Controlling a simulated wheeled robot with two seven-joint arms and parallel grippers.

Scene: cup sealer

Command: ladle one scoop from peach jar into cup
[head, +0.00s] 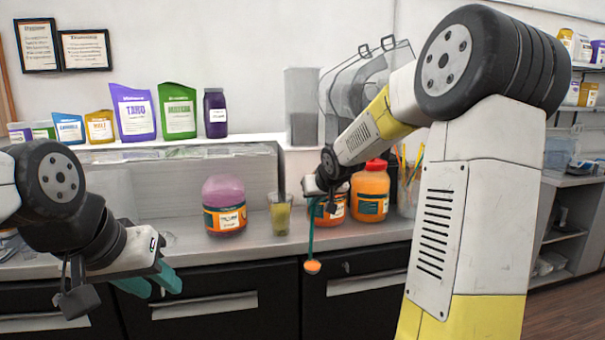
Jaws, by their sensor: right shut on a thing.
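My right gripper (322,190) is shut on a ladle with a thin teal handle (311,238). The handle hangs nearly straight down, and its orange bowl end (312,267) shows in front of the cabinet face. A clear cup (280,214) with yellowish-green contents stands on the counter, left of the ladle. An orange jar (329,213) stands behind the ladle, its top hidden by my gripper. Another orange jar with a red lid (371,193) is to its right. I cannot tell from the labels which is peach. My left gripper (152,284) is open and empty, left of the cup.
A jar with a pink-purple upper part (224,205) stands left of the cup. A holder with straws (408,190) is at the right. Bags and a dark bottle (215,113) line the raised shelf. A clear-covered machine (365,80) stands behind. The counter front (250,245) is clear.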

